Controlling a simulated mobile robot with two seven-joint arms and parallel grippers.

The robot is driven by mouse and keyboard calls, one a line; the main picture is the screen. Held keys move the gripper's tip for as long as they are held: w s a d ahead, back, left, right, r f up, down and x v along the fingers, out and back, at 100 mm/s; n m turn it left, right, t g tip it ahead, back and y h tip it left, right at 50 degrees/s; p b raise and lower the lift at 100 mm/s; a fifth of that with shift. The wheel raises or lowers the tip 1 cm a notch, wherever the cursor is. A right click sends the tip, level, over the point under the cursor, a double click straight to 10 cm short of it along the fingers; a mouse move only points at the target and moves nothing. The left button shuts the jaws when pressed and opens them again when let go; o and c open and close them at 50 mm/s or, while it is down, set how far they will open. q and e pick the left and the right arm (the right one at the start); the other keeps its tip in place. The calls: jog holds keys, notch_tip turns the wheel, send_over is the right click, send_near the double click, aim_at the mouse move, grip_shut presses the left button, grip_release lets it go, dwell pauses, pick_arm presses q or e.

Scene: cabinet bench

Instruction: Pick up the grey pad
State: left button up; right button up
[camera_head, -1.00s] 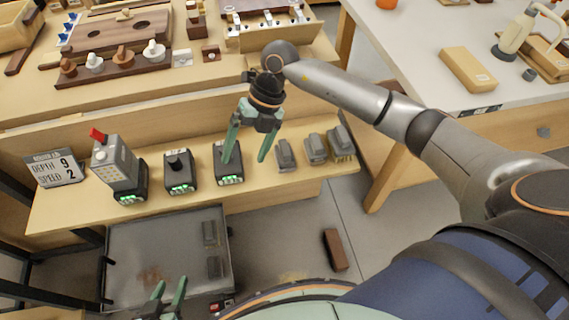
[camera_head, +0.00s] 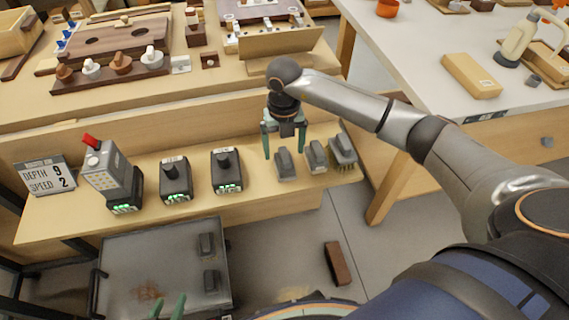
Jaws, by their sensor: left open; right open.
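Three grey hand blocks stand in a row on the right of the wooden shelf. The leftmost, all grey, looks like the grey pad (camera_head: 285,166). The middle block (camera_head: 316,156) has a paler underside, and the right one (camera_head: 343,152) shows bristles. My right gripper (camera_head: 284,152) is open, pointing down, with its fingers on either side of the grey pad's upper part. Whether the fingers touch it I cannot tell. My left gripper (camera_head: 168,303) is open and empty at the bottom edge, only its fingertips showing.
Several black charger-like units, including one (camera_head: 226,172), stand left on the shelf (camera_head: 250,206), near a depth and speed sign (camera_head: 46,175). A grey metal tray (camera_head: 130,260) below bears two dark grey blocks (camera_head: 207,245). A brown block (camera_head: 337,263) lies on the floor.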

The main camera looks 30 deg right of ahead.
aim_at(285, 155)
notch_tip(285, 155, down, 4)
jog(key=shift+s+f+b, duration=0.1)
jog(key=shift+s+b, duration=0.05)
jog(key=shift+b, duration=0.2)
grip_shut()
dwell(0.5)
